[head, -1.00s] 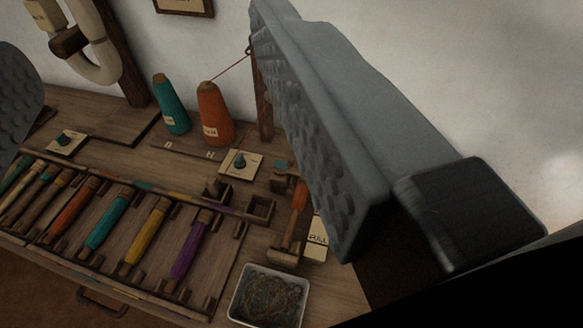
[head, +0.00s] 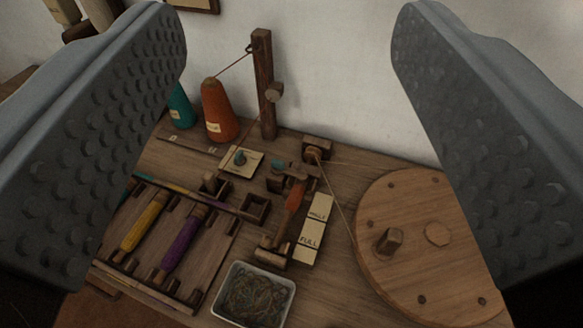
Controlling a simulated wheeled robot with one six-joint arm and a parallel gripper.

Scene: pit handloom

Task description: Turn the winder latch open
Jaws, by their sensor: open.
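My gripper (head: 288,45) is open and empty, its two grey dimpled fingers wide apart at the left and right of the view. Between and beyond them is the winder on the bench: an orange-wound bobbin (head: 293,210) held between small dark wooden supports, with a wooden block and pulley (head: 314,153) behind it. A cord runs from the pulley to a large round wooden wheel (head: 437,215) with a peg handle (head: 388,241). I cannot tell which small wooden piece is the latch. The fingers touch none of these parts.
A tray of tangled thread (head: 234,315) stands in front of the winder. A rack with yellow (head: 144,221) and purple bobbins is at left. An orange cone (head: 220,112) and a wooden post (head: 265,85) stand behind. A cream plate with a teal knob (head: 240,157) lies left of the winder.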

